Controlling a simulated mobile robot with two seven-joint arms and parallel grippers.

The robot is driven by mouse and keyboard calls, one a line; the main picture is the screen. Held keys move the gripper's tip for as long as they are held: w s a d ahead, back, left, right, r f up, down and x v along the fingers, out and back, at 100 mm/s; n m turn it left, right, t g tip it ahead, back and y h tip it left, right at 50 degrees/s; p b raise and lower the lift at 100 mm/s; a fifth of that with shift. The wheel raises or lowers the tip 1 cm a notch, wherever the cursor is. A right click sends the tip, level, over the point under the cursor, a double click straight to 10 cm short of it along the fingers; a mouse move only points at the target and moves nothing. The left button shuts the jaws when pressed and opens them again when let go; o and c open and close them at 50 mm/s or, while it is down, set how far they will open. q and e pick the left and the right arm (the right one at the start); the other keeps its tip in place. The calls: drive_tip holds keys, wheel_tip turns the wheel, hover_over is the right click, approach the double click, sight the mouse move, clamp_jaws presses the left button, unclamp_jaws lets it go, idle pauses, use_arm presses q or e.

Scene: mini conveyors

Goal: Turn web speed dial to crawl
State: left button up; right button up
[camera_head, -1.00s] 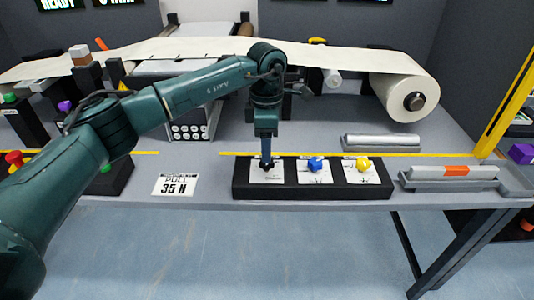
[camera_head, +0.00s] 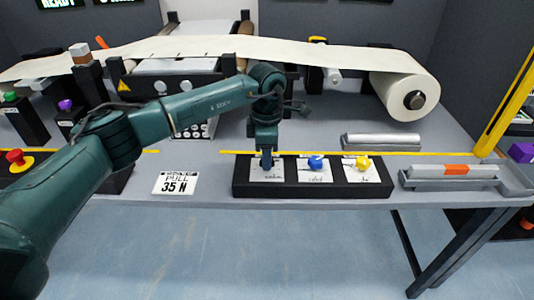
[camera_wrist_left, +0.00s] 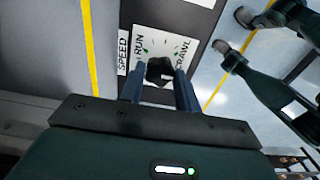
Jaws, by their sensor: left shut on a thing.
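The web speed dial (camera_wrist_left: 159,69) is a dark knob on a white plate (camera_wrist_left: 143,45) marked RUN and CRAWL, with a SPEED label (camera_wrist_left: 123,52) beside it. My left gripper (camera_wrist_left: 160,80) is shut on the knob, one finger on each side. In the head view my left gripper (camera_head: 266,163) points down at the leftmost plate (camera_head: 266,176) of the black panel (camera_head: 312,191) and hides the dial. I cannot make out which mark the dial points to. My right gripper is not in view.
A blue knob (camera_head: 316,163) and a yellow knob (camera_head: 362,163) stand on the same panel, to the right. A "35 N" card (camera_head: 175,184) lies to the left. A grey tray with a roller (camera_head: 450,172) is at the right. The paper web (camera_head: 290,48) runs behind to a large roll (camera_head: 414,97).

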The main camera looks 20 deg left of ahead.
use_arm(q)
drive_tip(key=c, duration=0.3)
drive_tip(key=shift+c, duration=0.2)
drive_tip(key=shift+n, duration=0.3)
drive_tip(key=n, duration=0.4)
drive_tip(key=shift+n, duration=2.1)
drive_tip(key=o, duration=1)
drive_tip(key=shift+c, duration=0.2)
